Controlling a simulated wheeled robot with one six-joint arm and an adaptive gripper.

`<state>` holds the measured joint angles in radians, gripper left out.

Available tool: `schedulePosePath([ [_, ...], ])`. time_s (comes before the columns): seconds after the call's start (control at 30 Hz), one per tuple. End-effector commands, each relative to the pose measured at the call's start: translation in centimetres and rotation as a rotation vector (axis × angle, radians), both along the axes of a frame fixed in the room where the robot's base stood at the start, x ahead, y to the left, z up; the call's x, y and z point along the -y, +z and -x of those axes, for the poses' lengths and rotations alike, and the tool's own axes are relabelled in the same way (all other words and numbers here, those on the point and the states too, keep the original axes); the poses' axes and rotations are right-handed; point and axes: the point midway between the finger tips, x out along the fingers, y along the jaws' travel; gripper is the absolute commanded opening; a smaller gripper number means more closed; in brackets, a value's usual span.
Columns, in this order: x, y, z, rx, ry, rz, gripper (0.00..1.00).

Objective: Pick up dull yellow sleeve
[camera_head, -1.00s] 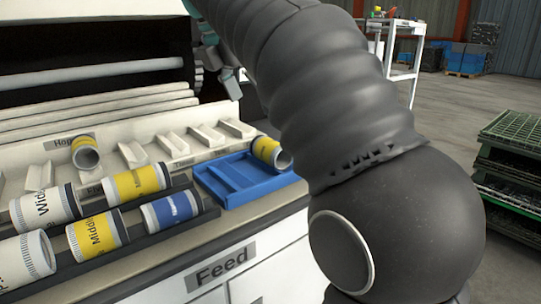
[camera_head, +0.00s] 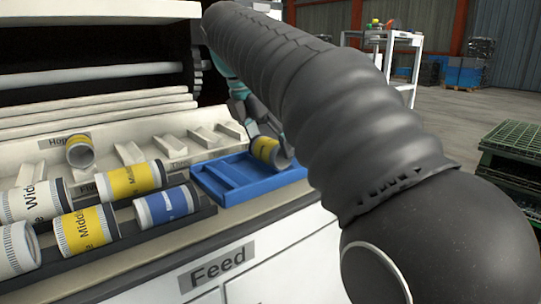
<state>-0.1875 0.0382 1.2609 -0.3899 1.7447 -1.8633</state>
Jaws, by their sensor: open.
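A dull yellow sleeve (camera_head: 266,150) with pale ends lies tilted at the right end of the blue tray (camera_head: 228,195). My gripper (camera_head: 266,131) is open and comes down at this sleeve from above and behind. Its fingers are close to the sleeve's upper side, partly hidden by the sleeve and my arm. I cannot tell whether they touch it. Other yellow-banded sleeves are a small one (camera_head: 80,152) near the hopper label, one (camera_head: 133,180) in the rear rack row, and one (camera_head: 84,230) in the front row.
A blue-banded sleeve (camera_head: 166,206) and white sleeves (camera_head: 35,202) fill the dark racks left of the tray. The left part of the tray is empty. A white cart (camera_head: 385,40) stands far back.

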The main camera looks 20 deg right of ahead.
Motion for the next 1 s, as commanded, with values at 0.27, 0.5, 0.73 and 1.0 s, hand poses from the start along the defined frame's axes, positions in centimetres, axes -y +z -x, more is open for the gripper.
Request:
schedulePosePath([
  [0.27, 0.0, 0.1, 0.0, 0.0, 0.0, 0.0, 0.72],
  [0.5, 0.0, 0.1, 0.0, 0.001, 0.0, 0.001, 0.33],
  [0.73, 0.0, 0.4, 0.0, 0.001, 0.0, 0.001, 0.33],
  [1.0, 0.0, 3.5, -0.1, 0.004, -0.001, 0.0, 0.33],
])
